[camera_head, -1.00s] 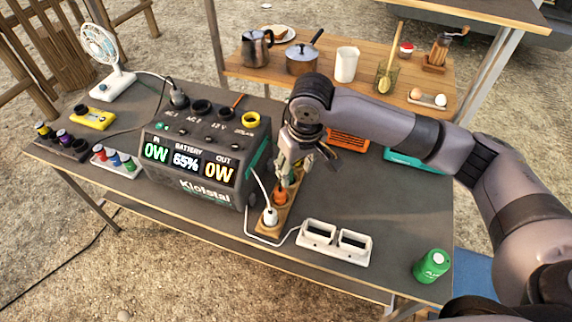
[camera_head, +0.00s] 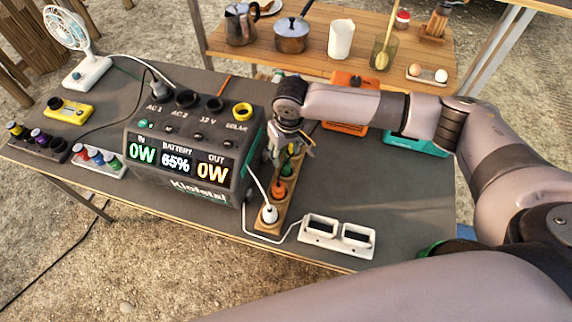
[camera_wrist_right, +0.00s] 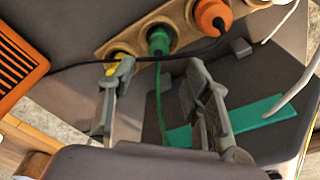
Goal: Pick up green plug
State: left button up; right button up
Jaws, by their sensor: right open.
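The green plug (camera_wrist_right: 159,40) sits upright in a round socket of the wooden strip (camera_wrist_right: 183,22), with a green cord running from it toward me. In the head view the green plug (camera_head: 287,169) is small, just below my right gripper (camera_head: 291,150). In the right wrist view, my right gripper (camera_wrist_right: 160,70) is open and empty, its fingers on either side of the green cord. The green plug shows beyond the gap between the fingertips, apart from them. My left gripper is not in view.
On the strip, an orange plug (camera_wrist_right: 212,16) and a yellow plug (camera_wrist_right: 116,60) flank the green one; a white plug (camera_head: 269,213) is at the near end. The power station (camera_head: 190,150) stands close left. Bare table lies right of the strip.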

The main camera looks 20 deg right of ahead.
aim_at(287, 161)
jog(key=shift+f, duration=0.6)
jog(key=shift+d+f, duration=0.1)
jog(key=shift+f, duration=0.25)
notch_tip(287, 161, down, 4)
jog(key=shift+d+r+p, duration=0.1)
jog(key=shift+r+p, duration=0.05)
jog(key=shift+p, duration=0.45)
jog(key=shift+f, duration=0.4)
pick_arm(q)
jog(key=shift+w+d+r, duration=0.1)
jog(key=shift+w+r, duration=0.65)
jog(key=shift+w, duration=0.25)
pick_arm(e)
grip_shut()
